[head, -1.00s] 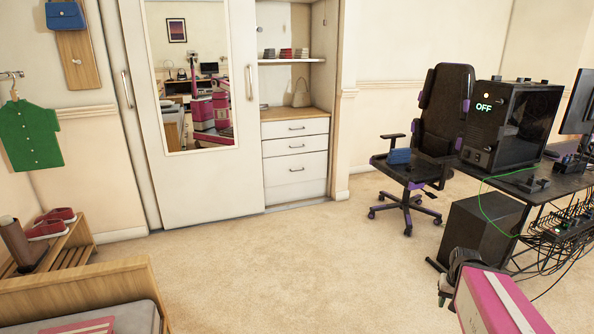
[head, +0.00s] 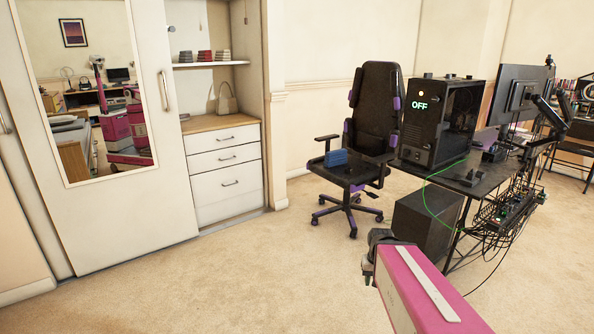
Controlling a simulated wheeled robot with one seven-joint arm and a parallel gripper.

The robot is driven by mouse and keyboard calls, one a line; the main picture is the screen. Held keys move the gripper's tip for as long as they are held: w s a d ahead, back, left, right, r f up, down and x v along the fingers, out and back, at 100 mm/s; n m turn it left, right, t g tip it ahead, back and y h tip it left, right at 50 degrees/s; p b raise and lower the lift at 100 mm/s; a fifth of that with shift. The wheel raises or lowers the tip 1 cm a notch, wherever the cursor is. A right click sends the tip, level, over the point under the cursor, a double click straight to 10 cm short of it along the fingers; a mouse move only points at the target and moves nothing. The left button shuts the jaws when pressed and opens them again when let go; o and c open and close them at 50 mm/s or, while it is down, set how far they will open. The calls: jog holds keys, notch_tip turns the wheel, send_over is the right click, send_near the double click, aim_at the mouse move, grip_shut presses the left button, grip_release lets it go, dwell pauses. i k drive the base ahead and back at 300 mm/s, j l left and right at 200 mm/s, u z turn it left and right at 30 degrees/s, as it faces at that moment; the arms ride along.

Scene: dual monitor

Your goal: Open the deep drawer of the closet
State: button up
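The closet (head: 85,205) stands at the left with a mirrored sliding door. In its open right section, a stack of white drawers sits below a wooden top. The upper drawer (head: 212,136) and middle drawer (head: 212,159) have bar handles and look shut. The lower drawer (head: 212,186), with its own handle (head: 230,183), also looks shut, with a plain white front below it. My gripper (head: 366,279) is at the lower right, at the end of my pink arm, well away from the drawers. Its fingers are small and mostly hidden, so their opening is unclear.
An office chair (head: 375,120) with a blue item on its seat stands right of the closet. A desk (head: 470,190) with a computer case, monitor and hanging cables fills the right side. The carpet in front of the drawers is clear.

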aim_at(207, 187)
jog(key=i+j, duration=0.65)
jog(key=i+j+u, duration=0.1)
jog(key=i+j, duration=0.6)
jog(key=i+j+u, duration=0.1)
jog(key=i+j, duration=0.5)
jog(key=i, duration=0.2)
jog(key=i+j, duration=0.55)
jog(key=i, duration=0.2)
